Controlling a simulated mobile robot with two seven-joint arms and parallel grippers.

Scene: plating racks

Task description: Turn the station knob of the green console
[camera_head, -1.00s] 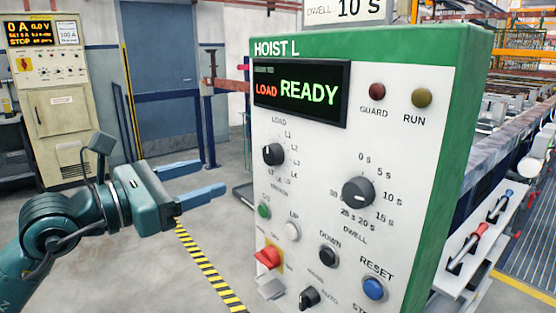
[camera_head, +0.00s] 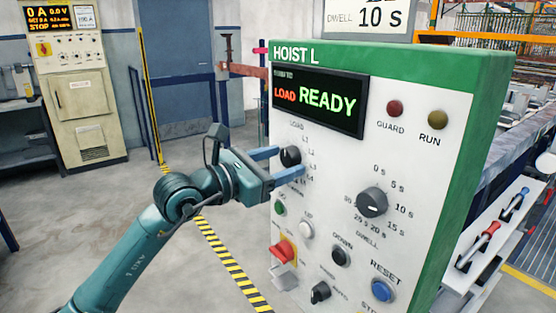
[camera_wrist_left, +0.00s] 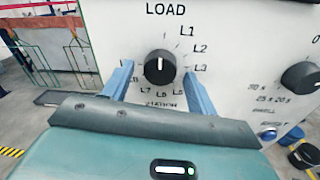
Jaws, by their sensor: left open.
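The green console (camera_head: 420,54), labelled HOIST L, has a white face and a display reading LOAD READY. Its black station knob (camera_head: 290,156) sits at the upper left of the face, ringed by marks from LOAD through L1, L2 and L3. In the left wrist view the station knob (camera_wrist_left: 160,67) stands between the two blue fingers, its white line pointing up toward LOAD. My left gripper (camera_head: 278,162) is open, with one finger on each side of the knob and a gap showing on both sides. My right gripper is not in view.
The dwell knob (camera_head: 371,202) is to the right of the station knob. Below are a green button (camera_head: 279,208), a white button (camera_head: 306,230), a red switch (camera_head: 283,252) and a blue reset button (camera_head: 382,291). A cream cabinet (camera_head: 80,100) stands at the back left.

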